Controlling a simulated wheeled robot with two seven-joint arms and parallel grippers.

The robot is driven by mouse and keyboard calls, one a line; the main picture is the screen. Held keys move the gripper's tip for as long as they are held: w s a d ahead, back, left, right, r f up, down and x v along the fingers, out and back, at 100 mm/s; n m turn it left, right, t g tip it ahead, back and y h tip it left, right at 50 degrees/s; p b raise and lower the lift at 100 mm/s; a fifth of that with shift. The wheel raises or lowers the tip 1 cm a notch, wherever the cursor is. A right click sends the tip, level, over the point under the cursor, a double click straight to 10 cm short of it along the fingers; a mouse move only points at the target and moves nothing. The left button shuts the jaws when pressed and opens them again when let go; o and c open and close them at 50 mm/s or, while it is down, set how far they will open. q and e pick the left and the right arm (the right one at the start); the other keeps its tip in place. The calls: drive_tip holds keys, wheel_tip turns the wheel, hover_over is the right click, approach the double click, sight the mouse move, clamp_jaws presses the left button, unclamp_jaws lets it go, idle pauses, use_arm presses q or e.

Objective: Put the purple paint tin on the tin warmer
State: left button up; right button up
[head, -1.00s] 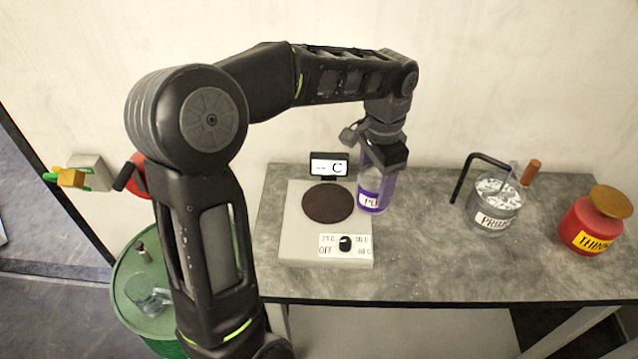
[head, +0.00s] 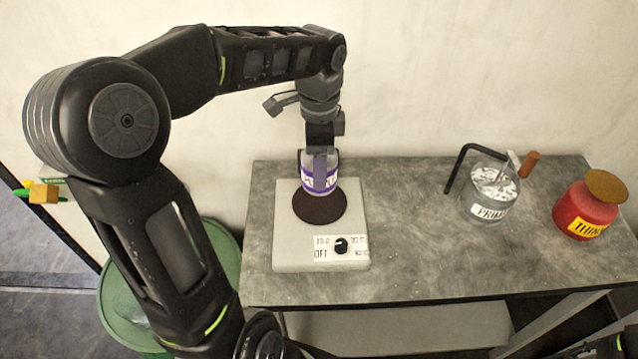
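The purple paint tin (head: 331,180), a clear-grey tin with a purple and white label, is held upright by my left gripper (head: 320,160). The gripper comes down from above and its fingers are closed on the tin, covering part of it. The tin warmer (head: 291,244) is a pale box with a round dark brown plate (head: 320,209) and a dial (head: 341,246) at its front. The tin is over the back part of the plate; I cannot tell whether its bottom touches. My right gripper is not in view.
The grey bench (head: 420,255) is clear to the right of the warmer. A red thinner container (head: 583,212) stands near the right end. A green drum (head: 120,290) is at left.

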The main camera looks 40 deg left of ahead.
use_arm(q)
drive_tip(key=shift+f, duration=1.1)
drive_tip(key=shift+f, duration=1.85)
drive_tip(key=shift+f, duration=0.2)
drive_tip(key=o, duration=1.9)
drive_tip(key=shift+c, duration=0.2)
drive_tip(key=shift+r, duration=0.1)
wheel_tip(320, 180, up, 12)
drive_tip(key=shift+r, duration=0.1)
